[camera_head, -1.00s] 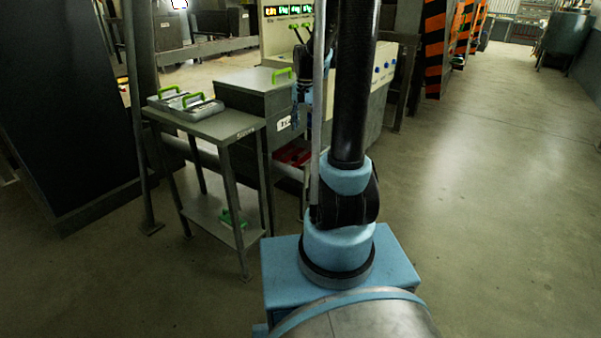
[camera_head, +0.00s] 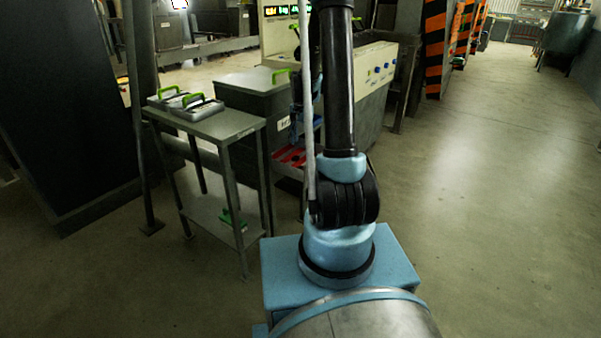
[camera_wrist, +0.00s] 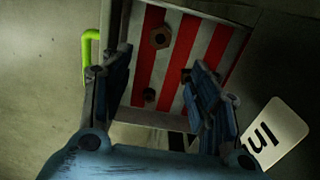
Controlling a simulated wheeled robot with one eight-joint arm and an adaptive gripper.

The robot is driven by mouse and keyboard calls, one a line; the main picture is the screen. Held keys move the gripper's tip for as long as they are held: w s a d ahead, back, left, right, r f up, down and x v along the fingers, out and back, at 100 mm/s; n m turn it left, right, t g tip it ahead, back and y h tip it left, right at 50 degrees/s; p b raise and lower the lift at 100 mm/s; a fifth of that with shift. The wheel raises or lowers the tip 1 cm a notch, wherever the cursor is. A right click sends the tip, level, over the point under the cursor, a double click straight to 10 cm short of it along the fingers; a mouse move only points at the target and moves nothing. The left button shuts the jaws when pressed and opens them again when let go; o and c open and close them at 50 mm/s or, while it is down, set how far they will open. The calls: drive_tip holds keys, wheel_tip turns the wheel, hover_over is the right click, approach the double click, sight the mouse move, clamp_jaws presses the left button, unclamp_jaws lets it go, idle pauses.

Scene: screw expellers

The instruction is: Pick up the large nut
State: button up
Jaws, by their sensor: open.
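In the wrist view a brownish hex nut (camera_wrist: 160,37), the largest-looking of the nuts in sight, lies on a red-and-white striped surface in a shallow tray (camera_wrist: 150,116). A smaller nut (camera_wrist: 149,95) lies nearer to me. A third nut (camera_wrist: 186,75) is partly hidden by my right finger. My gripper (camera_wrist: 163,60) is open and empty, with its blue fingers on either side of the tray area and the nuts between them. How high it is above the nuts I cannot tell. In the head view the red striped tray (camera_head: 289,157) shows low in the grey cabinet, partly behind my arm.
A green handle (camera_wrist: 89,48) and a white label (camera_wrist: 273,135) flank the tray. In the head view a grey cabinet (camera_head: 250,95) and a side table (camera_head: 225,124) with green-handled boxes (camera_head: 196,107) stand left of my arm. The floor at right is clear.

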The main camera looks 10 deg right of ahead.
sight(302, 167)
drive_tip(key=shift+d+f, duration=0.1)
drive_tip(key=shift+f, duration=6.2)
drive_tip(key=shift+c, duration=0.2)
drive_tip(key=c, duration=1)
